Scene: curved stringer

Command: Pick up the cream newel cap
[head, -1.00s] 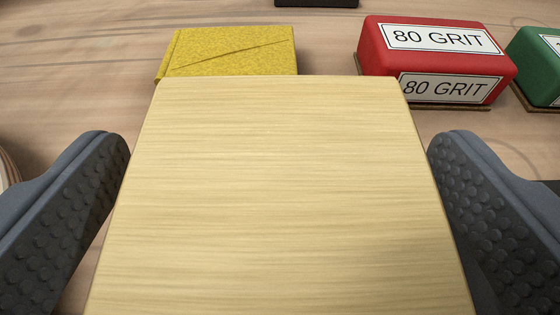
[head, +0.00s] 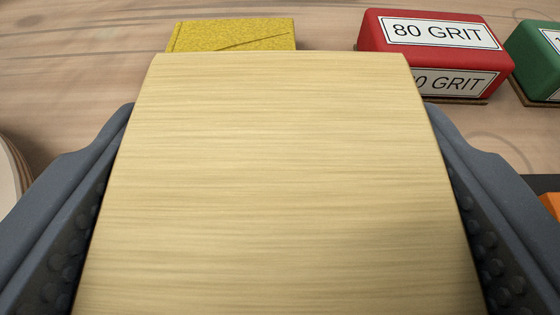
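The cream newel cap (head: 285,185) is a large pale, wood-grained block that fills the middle of the head view. Its broad top faces me, and its near end runs out of the bottom of the picture. My gripper (head: 280,108) has one grey finger along the left side and one along the right side of the cap. Both fingers lie against its side edges, so it looks shut on the cap. The cap hides the lower parts of the studded pads. Its underside is out of sight.
A yellow block (head: 230,34) sits behind the cap, partly hidden by it. A red block (head: 435,55) labelled 80 GRIT stands to its right. A green block (head: 537,60) is at the right edge. An orange thing (head: 552,203) shows at the far right.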

